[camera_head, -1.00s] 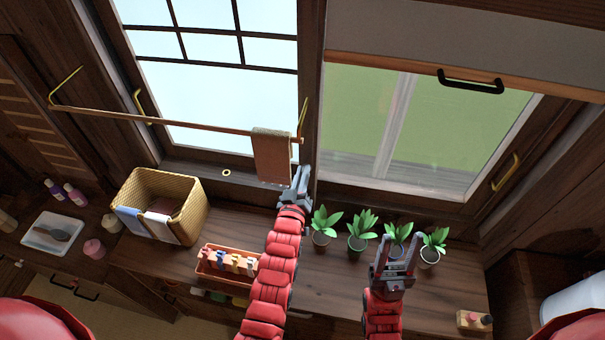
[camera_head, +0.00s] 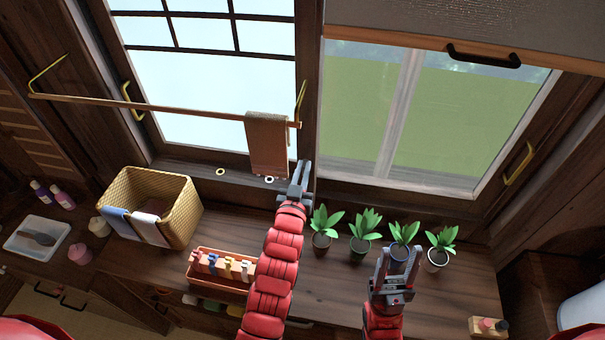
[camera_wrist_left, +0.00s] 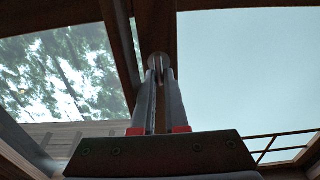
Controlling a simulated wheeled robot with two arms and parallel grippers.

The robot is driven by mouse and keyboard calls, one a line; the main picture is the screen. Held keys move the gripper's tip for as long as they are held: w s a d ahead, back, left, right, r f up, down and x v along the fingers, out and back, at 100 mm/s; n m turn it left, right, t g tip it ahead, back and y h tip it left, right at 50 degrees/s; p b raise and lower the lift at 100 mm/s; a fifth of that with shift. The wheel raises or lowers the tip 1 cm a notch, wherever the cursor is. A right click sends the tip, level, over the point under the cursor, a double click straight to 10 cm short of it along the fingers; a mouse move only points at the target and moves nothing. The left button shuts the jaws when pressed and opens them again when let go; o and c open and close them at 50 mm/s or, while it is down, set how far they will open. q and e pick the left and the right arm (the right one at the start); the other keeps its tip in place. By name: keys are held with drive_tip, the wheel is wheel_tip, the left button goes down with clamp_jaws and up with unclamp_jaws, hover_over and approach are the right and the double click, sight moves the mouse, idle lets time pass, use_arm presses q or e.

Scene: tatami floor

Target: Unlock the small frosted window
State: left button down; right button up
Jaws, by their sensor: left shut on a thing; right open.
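The frosted window (camera_head: 205,95), a pale pane with dark muntins, stands at the back left in the head view. It also fills the right of the left wrist view (camera_wrist_left: 245,75). My left gripper (camera_head: 301,172) reaches the dark wooden frame at this window's lower right corner. In the left wrist view, its fingers are shut on a small round metal lock knob (camera_wrist_left: 158,60) on the frame between the two panes. In the head view the knob is hidden by the gripper. My right gripper (camera_head: 397,262) is open and empty, in front of the potted plants.
A rail with a brown towel (camera_head: 267,145) crosses the frosted window close to my left gripper. Several potted plants (camera_head: 363,238) line the counter at right. A wicker basket (camera_head: 178,215) and a tray of clips (camera_head: 222,285) stand left. A clear-glass window (camera_head: 455,125) is behind the plants.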

use_arm(q)
drive_tip(key=shift+f, duration=0.15)
drive_tip(key=c, duration=1.2)
unclamp_jaws()
